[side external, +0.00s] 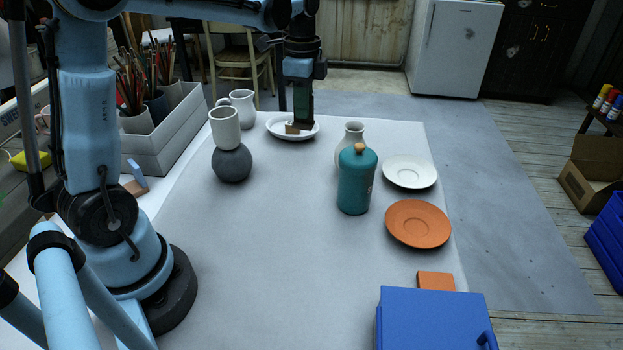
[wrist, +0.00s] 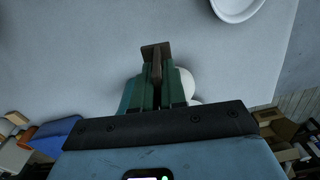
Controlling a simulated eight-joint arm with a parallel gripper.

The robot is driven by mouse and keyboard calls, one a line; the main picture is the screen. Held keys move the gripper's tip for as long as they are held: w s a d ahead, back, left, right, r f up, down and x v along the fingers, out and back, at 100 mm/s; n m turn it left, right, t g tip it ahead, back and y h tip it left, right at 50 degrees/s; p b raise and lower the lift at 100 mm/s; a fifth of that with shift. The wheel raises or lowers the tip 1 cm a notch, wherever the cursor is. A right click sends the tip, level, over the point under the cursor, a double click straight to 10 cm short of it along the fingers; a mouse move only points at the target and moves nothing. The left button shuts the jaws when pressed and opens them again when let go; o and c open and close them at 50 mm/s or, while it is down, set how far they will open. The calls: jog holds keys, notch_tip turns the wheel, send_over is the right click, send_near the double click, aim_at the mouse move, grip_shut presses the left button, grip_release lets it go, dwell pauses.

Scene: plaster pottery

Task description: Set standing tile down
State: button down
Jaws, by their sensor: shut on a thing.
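My gripper (side external: 298,121) is shut on a small brown tile (side external: 293,128). In the wrist view, the tile (wrist: 157,62) sits between the green fingers (wrist: 157,82), with a wider brown end past the fingertips. In the side view the held tile overlaps the white plate (side external: 272,131). In the wrist view that plate (wrist: 232,14) lies off to the upper right, apart from the fingertips. Whether the tile touches the table cannot be told. The fingers hide part of the tile.
A teal bottle (side external: 355,185) and a pale vase (side external: 352,131) stand right of my gripper. A cup (side external: 225,128) on a grey ball (side external: 232,164) and a white jug (side external: 242,106) stand left. Saucers (side external: 418,224) and a blue box (side external: 430,320) are at right. The middle is clear.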

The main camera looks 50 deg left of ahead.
notch_tip(320, 180, up, 9)
jog(key=shift+r, duration=0.1)
jog(key=s+d+m, duration=0.3)
jog(key=d+m, duration=0.1)
jog(key=d, duration=0.7)
jog(key=s+d+m, duration=0.3)
jog(key=d+m, duration=0.1)
jog(key=d, duration=0.6)
jog(key=s+d+m, duration=0.3)
jog(key=d+m, duration=0.1)
jog(key=d, duration=0.7)
jog(key=shift+w+a+f, duration=0.1)
jog(key=shift+a+f, duration=0.05)
jog(key=shift+f, duration=10.4)
jog(key=shift+f, duration=0.1)
jog(key=c, duration=1.2)
grip_release()
